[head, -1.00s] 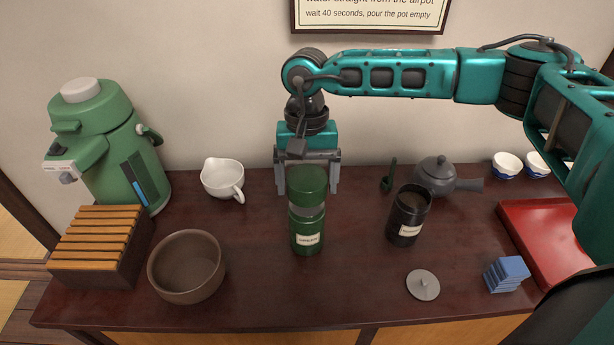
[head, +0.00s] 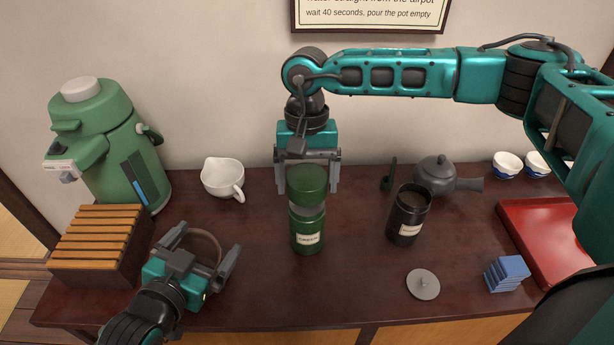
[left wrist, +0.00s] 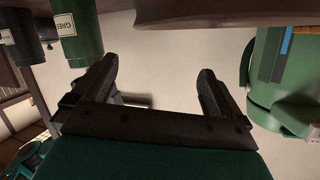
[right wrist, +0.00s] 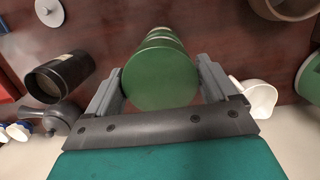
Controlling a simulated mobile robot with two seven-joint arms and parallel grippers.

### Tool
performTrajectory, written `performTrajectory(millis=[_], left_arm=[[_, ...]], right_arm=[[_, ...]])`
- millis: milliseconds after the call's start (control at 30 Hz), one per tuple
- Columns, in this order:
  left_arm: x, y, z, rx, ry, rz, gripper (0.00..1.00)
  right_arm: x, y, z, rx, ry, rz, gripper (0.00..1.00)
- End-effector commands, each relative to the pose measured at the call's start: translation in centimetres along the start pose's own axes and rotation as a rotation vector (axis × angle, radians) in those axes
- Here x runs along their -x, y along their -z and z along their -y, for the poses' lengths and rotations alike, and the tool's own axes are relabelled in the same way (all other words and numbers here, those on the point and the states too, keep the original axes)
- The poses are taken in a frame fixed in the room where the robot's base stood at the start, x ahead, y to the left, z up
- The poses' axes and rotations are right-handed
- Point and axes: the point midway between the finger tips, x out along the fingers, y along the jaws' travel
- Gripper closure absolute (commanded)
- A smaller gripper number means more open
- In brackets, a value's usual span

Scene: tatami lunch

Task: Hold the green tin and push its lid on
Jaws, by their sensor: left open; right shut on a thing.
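The green tin (head: 307,236) stands upright mid-table, with a pale label and a silvery neck showing above its body. Its green lid (head: 307,181) is above the neck, in line with the tin; I cannot tell whether it touches the neck. My right gripper (head: 308,185) is shut on the lid from behind; the lid also fills the space between the fingers in the right wrist view (right wrist: 160,76). My left gripper (head: 204,249) is open and empty over the brown bowl, left of the tin. The left wrist view shows the tin (left wrist: 80,35) off to one side.
The brown bowl (head: 213,240) is partly hidden by my left gripper. A white pitcher (head: 222,178) stands behind, left of the tin. A black canister (head: 408,215) and a grey lid (head: 423,284) are to the right. Table between bowl and tin is clear.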

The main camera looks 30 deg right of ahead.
Motion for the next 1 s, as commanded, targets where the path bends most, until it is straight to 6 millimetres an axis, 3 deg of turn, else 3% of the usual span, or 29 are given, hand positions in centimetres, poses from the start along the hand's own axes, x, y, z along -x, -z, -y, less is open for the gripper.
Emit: performTrajectory(millis=[100,200,333,567,1000], left_arm=[[-2.2,0.7,-4.6,0.058,-0.133,0.014,0.0],[-3.2,0.8,-7.8,0.09,-0.222,0.034,0.0],[-3.8,0.7,-10.4,0.113,-0.298,0.061,0.0],[-4.8,0.6,-11.9,0.125,-0.332,0.074,0.0],[-10.6,0.4,-13.9,0.122,-0.331,0.074,0.0]], right_arm=[[0.0,0.0,0.0,0.0,0.0,0.0,0.36],[0.0,0.0,0.0,0.0,0.0,0.0,0.36],[0.0,0.0,0.0,0.0,0.0,0.0,0.36],[0.0,0.0,0.0,0.0,0.0,0.0,0.36],[0.0,0.0,0.0,0.0,0.0,0.0,0.36]])
